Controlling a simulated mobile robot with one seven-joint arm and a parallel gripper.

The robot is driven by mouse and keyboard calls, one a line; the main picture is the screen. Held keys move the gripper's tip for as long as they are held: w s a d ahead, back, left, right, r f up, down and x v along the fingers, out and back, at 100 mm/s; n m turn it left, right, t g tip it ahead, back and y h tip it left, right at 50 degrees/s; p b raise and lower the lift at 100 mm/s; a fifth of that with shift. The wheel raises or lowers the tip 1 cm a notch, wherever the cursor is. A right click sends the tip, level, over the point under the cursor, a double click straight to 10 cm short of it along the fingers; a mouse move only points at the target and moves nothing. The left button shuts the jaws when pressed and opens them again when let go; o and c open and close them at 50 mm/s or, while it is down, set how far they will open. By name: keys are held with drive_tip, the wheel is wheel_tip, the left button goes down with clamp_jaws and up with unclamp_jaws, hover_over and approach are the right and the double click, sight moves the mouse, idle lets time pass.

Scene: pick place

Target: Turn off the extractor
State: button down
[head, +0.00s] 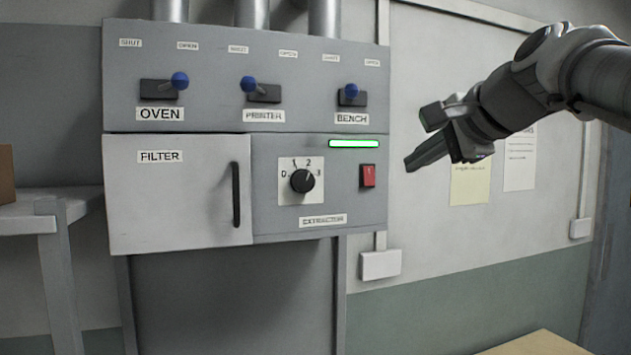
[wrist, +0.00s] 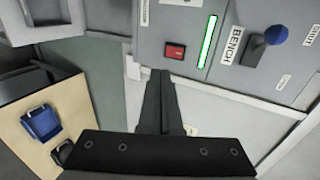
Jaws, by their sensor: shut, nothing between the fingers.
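The extractor panel (head: 270,222) is grey, with a lit green bar (head: 353,143) at its upper right. A black rotary knob (head: 302,181) sits on a white plate marked 0 to 3; its exact setting is too small to tell. A red rocker switch (head: 368,175) is at the panel's right edge. In the wrist view the red switch (wrist: 175,51) and the lit bar (wrist: 208,42) lie beyond the fingertips. My gripper (head: 411,164) is shut and empty, right of the red switch and apart from the panel. Its closed fingers (wrist: 160,76) point towards the panel's edge.
Above are three blue-balled levers, for oven (head: 179,81), printer (head: 248,84) and bench (head: 351,90). A filter door (head: 180,205) with a black handle is at left. A wooden table (wrist: 85,115) holds a blue object (wrist: 42,122). The wall right of the cabinet holds papers (head: 470,182).

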sight(369, 176)
drive_tip(key=p+x, duration=0.1)
drive_tip(key=x, duration=0.3)
drive_tip(key=p+x, duration=0.1)
drive_tip(key=x, duration=0.4)
drive_tip(key=r+x, duration=0.1)
drive_tip(key=x, duration=0.3)
drive_tip(key=shift+w+a+f+p, duration=0.1)
drive_tip(key=shift+w+a+p, duration=0.1)
drive_tip(key=shift+w+p, duration=0.3)
drive_tip(key=shift+w, duration=0.15)
drive_tip(key=shift+f, duration=0.1)
drive_tip(key=shift+w+f+t+b, duration=0.15)
drive_tip(key=shift+f+t+b, duration=0.2)
drive_tip(key=shift+b, duration=0.8)
drive_tip(key=shift+a+r, duration=0.1)
drive_tip(key=shift+r, duration=0.2)
